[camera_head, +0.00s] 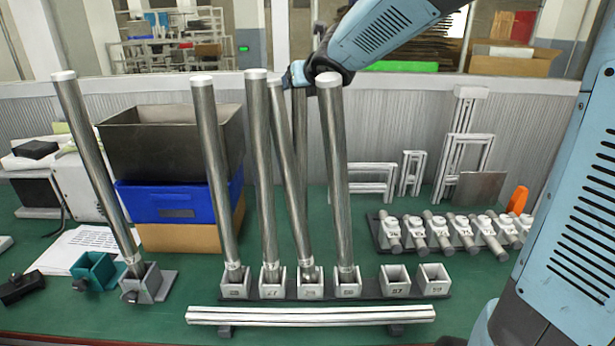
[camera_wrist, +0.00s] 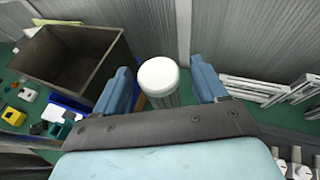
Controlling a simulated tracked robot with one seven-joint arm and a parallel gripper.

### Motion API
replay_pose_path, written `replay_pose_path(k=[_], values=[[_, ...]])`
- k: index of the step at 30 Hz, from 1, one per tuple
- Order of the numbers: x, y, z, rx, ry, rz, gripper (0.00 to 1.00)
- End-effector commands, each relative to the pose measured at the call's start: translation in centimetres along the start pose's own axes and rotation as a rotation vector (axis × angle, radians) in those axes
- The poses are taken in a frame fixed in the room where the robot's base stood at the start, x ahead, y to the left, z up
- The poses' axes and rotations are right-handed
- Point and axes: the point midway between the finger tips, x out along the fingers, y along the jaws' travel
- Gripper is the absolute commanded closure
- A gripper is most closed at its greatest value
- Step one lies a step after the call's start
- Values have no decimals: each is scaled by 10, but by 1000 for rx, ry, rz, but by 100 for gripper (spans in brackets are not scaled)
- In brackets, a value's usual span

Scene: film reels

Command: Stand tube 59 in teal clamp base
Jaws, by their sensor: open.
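Several steel tubes with white caps stand in a row of pale numbered holders; the numbers are too small to read surely, so I cannot tell which tube is 59. The tube in the third holder (camera_head: 288,150) leans left towards its top. My gripper (camera_head: 292,76) is at the top of the row, close beside that tube's cap. In the wrist view, a white cap (camera_wrist: 159,76) lies between the open fingers of my gripper (camera_wrist: 163,82), with gaps at both sides. The teal clamp base (camera_head: 95,270) stands empty at the front left.
A grey clamp base (camera_head: 148,284) beside the teal one holds a leaning tube (camera_head: 98,165). The two right-hand holders (camera_head: 414,278) are empty. A rail (camera_head: 310,315) lies in front. A dark bin (camera_head: 165,145) on a blue crate (camera_head: 180,203) stands behind, left. Short clamped pieces (camera_head: 445,232) lie right.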

Motion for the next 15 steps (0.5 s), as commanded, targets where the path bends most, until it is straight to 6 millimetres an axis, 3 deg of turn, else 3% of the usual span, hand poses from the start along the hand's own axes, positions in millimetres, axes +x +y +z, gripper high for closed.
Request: replay_pose_path(k=[15], values=[[22,0,0,1,0,0,29]])
